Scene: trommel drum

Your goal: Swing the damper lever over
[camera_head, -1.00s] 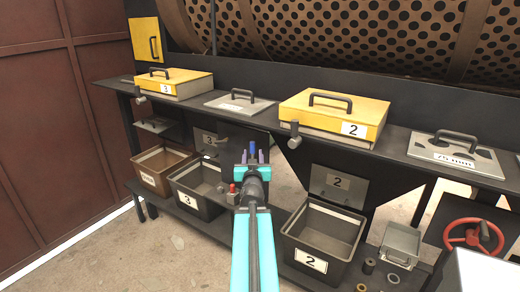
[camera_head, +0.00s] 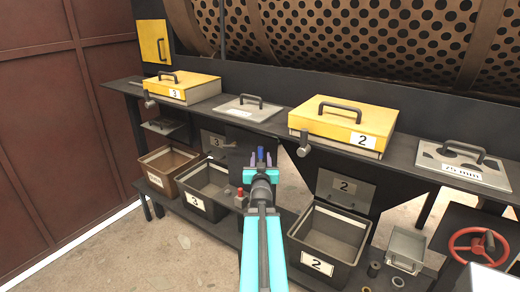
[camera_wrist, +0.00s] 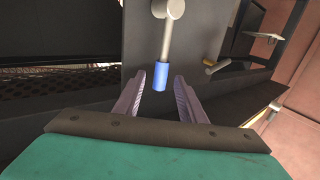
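The damper lever (camera_wrist: 167,43) is a pale grey rod with a blue grip, hanging from a round pivot on a dark grey plate in the wrist view. Its blue grip (camera_wrist: 157,78) appears between my open fingertips, with a gap on both sides. The blue grip also shows in the head view (camera_head: 261,153), just beyond my gripper (camera_head: 260,160). My gripper (camera_wrist: 160,80) is open and holds nothing. How far the fingers reach along the grip in depth is hard to tell.
A dark shelf with yellow lidded hatches (camera_head: 344,122) runs above my gripper. Open bins stand below, one marked 3 (camera_head: 208,190) on the left and one marked 2 (camera_head: 328,235) on the right. A red handwheel (camera_head: 478,245) is at far right.

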